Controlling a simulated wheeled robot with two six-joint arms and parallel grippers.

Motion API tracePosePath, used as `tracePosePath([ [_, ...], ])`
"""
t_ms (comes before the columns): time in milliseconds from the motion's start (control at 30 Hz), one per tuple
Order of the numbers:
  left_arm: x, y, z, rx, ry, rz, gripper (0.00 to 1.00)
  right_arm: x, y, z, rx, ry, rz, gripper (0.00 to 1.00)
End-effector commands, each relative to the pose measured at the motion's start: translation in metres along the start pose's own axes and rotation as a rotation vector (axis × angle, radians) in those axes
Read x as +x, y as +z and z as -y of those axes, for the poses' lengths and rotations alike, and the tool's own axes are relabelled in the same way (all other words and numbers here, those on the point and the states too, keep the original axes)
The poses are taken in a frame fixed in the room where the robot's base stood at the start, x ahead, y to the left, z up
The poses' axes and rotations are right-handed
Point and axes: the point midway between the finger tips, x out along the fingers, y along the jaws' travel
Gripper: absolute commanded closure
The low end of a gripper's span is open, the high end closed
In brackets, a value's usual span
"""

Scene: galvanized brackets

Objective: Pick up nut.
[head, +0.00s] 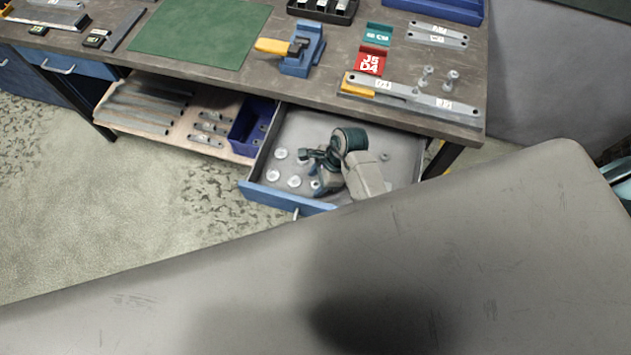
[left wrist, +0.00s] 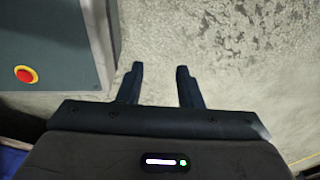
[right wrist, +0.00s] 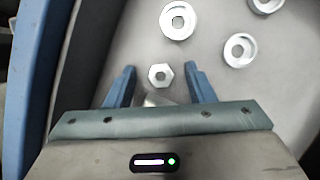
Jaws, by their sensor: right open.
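A hexagonal silver nut (right wrist: 160,75) lies on the floor of the open drawer (head: 405,168). In the right wrist view it is between the fingertips of my right gripper (right wrist: 160,68), with a gap on both sides. A grey metal piece (right wrist: 153,99) shows nearer the palm, partly hidden. In the head view my right gripper (head: 319,186) reaches down into the drawer near its front, and the arm hides part of the drawer. My left gripper (left wrist: 159,68) is open and empty above the bare floor.
Washers (right wrist: 178,20) lie beyond the nut, others (right wrist: 240,49) to its right. The drawer's blue front wall (head: 290,200) is close to my right gripper. A blue bin (head: 250,126) stands left of the drawer, under the workbench (head: 330,90). My left gripper has clear floor below.

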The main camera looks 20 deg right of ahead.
Motion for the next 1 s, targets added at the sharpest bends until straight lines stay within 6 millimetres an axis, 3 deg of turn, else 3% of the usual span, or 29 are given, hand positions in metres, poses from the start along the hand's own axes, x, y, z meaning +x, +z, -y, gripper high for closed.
tracePosePath([
  [200,0.000,0.005,-0.011,-0.005,0.011,0.006,0.68,0.001,0.000,0.000,0.000,-0.001,0.000,0.51],
  [400,0.000,0.008,-0.015,-0.006,0.015,0.010,0.68,0.001,0.000,0.000,0.000,-0.001,0.000,0.90],
  [467,0.000,0.008,-0.014,-0.006,0.015,0.011,0.68,0.001,0.000,0.000,0.000,-0.001,0.000,0.99],
  [767,0.000,0.008,-0.009,-0.003,0.009,0.011,0.68,-0.001,0.001,0.000,0.000,-0.001,0.001,0.99],
  [1000,-0.004,0.007,-0.007,-0.003,0.008,0.011,0.68,-0.025,0.011,0.001,-0.001,-0.004,0.002,0.99],
])
